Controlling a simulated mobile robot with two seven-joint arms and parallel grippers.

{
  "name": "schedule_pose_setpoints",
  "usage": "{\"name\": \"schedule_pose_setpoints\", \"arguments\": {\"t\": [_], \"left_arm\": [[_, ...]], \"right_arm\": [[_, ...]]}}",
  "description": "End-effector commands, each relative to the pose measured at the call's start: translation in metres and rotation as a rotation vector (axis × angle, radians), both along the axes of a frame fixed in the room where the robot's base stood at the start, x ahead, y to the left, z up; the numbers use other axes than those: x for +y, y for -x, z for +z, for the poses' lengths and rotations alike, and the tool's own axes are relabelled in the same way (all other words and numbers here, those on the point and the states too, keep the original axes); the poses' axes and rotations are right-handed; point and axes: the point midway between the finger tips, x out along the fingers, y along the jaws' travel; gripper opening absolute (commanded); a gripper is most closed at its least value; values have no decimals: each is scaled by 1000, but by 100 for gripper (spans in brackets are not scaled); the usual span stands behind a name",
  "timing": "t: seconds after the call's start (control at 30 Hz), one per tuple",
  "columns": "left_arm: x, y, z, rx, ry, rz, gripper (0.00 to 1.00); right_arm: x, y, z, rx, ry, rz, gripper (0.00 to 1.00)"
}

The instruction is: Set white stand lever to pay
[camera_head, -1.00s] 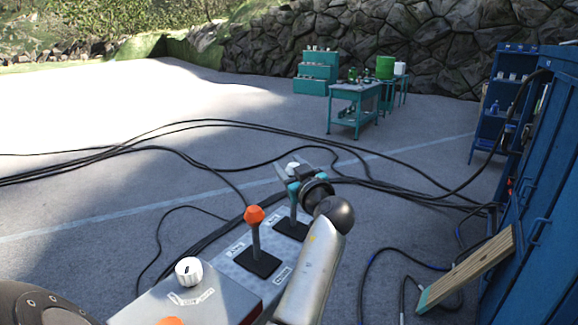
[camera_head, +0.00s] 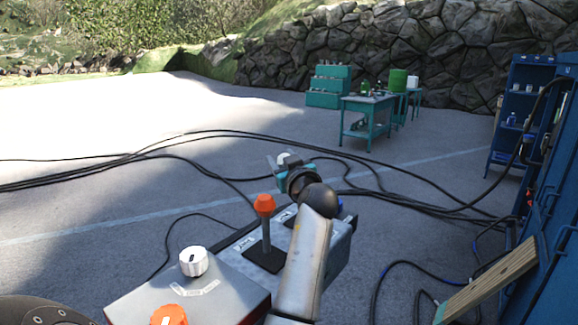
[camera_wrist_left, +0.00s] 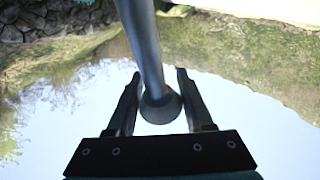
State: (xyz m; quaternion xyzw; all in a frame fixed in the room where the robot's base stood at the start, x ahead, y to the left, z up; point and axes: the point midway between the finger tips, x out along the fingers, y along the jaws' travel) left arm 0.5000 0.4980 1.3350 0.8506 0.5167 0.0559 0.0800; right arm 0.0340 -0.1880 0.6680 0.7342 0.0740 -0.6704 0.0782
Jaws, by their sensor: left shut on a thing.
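The white-knobbed stand lever (camera_head: 284,158) shows at the far end of the control panel (camera_head: 237,246), its knob just above my left gripper (camera_head: 279,166). My left gripper is shut on this lever; my wrist and forearm hide most of its shaft and its slot. In the left wrist view the lever's grey shaft (camera_wrist_left: 145,45) comes from the top and ends in a round, backlit part between the two fingers (camera_wrist_left: 158,98). The panel labels are too small to read. My right gripper is not in view.
An orange-knobbed lever (camera_head: 264,204) stands close left of my left arm. A white dial (camera_head: 194,261) and an orange knob (camera_head: 168,315) sit on the nearer box. Black cables (camera_head: 130,153) cross the ground. A blue cabinet (camera_head: 560,200) and a wooden board (camera_head: 490,284) are at right.

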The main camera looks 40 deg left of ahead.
Motion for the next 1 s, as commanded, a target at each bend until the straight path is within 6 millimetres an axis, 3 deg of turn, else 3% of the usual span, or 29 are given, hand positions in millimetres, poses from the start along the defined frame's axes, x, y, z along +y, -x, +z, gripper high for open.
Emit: {"name": "schedule_pose_setpoints", "arguments": {"t": [0.03, 0.3, 0.33, 0.57, 1.0], "left_arm": [[1, 1, -14, 23, 20, 5, 0], [0, 0, -14, 22, 23, 2, 0], [0, 0, -14, 22, 23, 2, 54], [0, 0, -10, 14, 17, 1, 79], [2, 0, -7, 9, 12, -2, 80]], "right_arm": [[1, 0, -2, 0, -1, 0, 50], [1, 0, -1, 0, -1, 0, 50], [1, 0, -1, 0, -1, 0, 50], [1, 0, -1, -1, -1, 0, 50], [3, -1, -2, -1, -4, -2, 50]]}}
